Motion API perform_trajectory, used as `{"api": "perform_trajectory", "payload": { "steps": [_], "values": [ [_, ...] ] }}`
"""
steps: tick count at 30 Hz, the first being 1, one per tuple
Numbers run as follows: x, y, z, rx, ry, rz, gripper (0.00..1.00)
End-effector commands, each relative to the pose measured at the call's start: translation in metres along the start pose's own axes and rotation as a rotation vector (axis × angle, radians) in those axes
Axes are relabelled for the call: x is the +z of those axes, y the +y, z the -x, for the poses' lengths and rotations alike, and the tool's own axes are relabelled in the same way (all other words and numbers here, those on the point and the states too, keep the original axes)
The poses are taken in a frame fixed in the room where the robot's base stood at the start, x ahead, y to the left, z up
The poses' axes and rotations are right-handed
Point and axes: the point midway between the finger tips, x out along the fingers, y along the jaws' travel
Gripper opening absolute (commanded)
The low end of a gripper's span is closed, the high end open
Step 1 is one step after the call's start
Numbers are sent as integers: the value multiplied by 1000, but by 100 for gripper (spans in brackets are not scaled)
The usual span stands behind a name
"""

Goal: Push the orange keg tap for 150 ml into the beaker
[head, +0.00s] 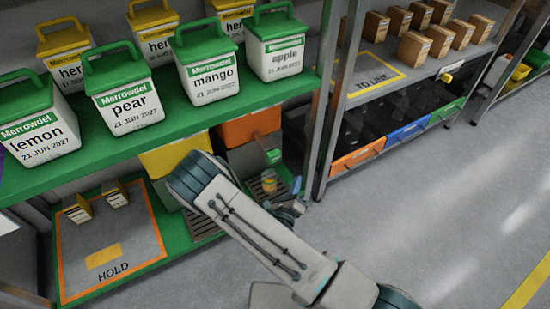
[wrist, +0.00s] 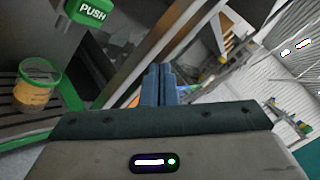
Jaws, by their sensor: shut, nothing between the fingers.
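The orange keg (head: 248,128) sits on the lower shelf level with a grey body below it. Its green tap paddle (head: 273,156) faces the front, and its "PUSH" label shows in the wrist view (wrist: 92,12). The clear beaker (head: 269,184) stands upright on the drip tray below; the wrist view shows the beaker (wrist: 38,95) with amber liquid in its lower part. The exact level cannot be read. My gripper (head: 297,185) is shut and empty. It is to the right of the beaker and tap, apart from both; its fingers (wrist: 158,72) point past the keg.
A yellow keg (head: 176,153) stands left, partly behind my arm. Labelled tubs such as mango (head: 210,70) fill the green shelf above. A steel rack post (head: 325,130) rises close to the right of my gripper. The grey floor (head: 430,215) to the right is clear.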

Motion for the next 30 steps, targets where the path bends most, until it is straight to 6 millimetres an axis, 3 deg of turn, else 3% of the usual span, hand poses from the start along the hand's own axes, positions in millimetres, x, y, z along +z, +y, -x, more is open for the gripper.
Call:
{"api": "perform_trajectory", "payload": {
  "steps": [4,17,30],
  "values": [
    [-1,13,6,50,-40,35,0],
    [0,16,4,52,-41,35,0],
    [28,48,-32,49,-41,32,0]
  ]
}}
